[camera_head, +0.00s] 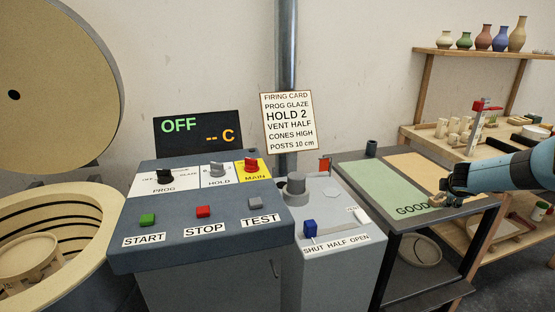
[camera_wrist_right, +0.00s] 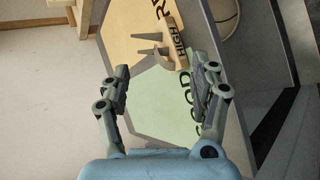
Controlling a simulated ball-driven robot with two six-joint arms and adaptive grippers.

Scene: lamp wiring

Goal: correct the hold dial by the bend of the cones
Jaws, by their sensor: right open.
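The hold dial (camera_head: 217,169) is a grey knob on a white plate of the kiln control panel (camera_head: 190,250); its setting is too small to read. The firing card (camera_head: 290,120) reads PROG GLAZE, HOLD 2, VENT HALF, CONES HIGH, POSTS 10 cm. The cones (camera_wrist_right: 152,50) are grey spikes on a beige bar marked HIGH (camera_wrist_right: 178,44); their exact bend is unclear. The bar lies on the table by the green GOOD area. My right gripper (camera_head: 445,195) is open above this table, with the cones just beyond its fingertips in the wrist view (camera_wrist_right: 167,73). My left gripper is out of view.
The display (camera_head: 198,133) shows OFF and "-- C". The panel also has a black PROG knob (camera_head: 164,175), a red MAIN switch (camera_head: 250,165) and START, STOP and TEST buttons. A blue vent slider (camera_head: 310,228) is right of it. The open kiln (camera_head: 100,205) stands left.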

